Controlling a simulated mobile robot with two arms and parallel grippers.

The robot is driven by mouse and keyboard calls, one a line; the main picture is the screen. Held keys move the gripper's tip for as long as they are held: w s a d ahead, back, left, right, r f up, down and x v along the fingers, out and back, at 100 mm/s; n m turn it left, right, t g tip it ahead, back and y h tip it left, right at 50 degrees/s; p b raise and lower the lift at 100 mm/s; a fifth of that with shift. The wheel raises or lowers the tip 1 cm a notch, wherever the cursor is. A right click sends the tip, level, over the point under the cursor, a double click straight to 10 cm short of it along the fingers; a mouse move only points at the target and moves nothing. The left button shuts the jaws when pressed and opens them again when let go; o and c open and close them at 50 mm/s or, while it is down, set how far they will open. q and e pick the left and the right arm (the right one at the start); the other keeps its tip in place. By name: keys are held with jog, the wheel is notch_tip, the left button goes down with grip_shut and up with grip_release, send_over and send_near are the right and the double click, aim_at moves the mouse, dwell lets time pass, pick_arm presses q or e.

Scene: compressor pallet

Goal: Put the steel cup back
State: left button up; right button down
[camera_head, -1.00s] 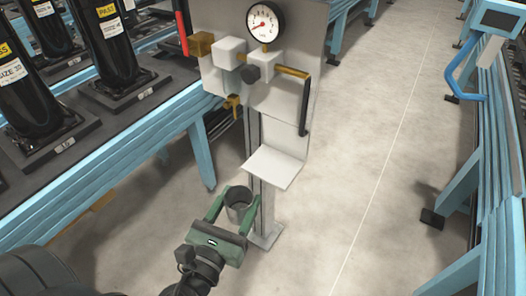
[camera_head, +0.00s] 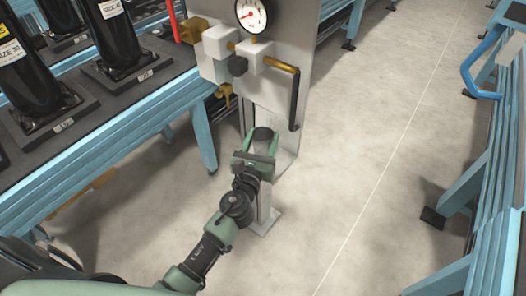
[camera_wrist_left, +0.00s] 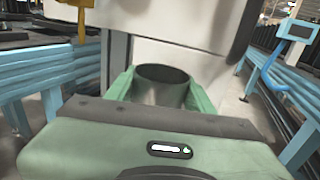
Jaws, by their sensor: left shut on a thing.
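The steel cup (camera_head: 263,135) is upright between the fingers of my left gripper (camera_head: 260,144), which is shut on it. In the left wrist view the cup (camera_wrist_left: 160,88) shows its open dark mouth, with a green finger of the left gripper (camera_wrist_left: 160,90) on each side. The cup is in front of the grey panel's lower part, over the small shelf (camera_head: 284,160), which is mostly hidden by my gripper. I cannot tell whether the cup's bottom touches the shelf. My right gripper is not in view.
The panel (camera_head: 272,95) stands on a post and carries a pressure gauge (camera_head: 252,14), brass fittings and a pipe with a black handle (camera_head: 294,108) just right of the cup.

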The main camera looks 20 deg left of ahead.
aim_at(260, 153)
pick_arm(q)
notch_tip(260, 153, down, 4)
jog(key=shift+r+b, duration=0.2)
jog(key=shift+b, duration=0.95)
jog(key=o, duration=1.5)
jog(key=shift+f, duration=0.1)
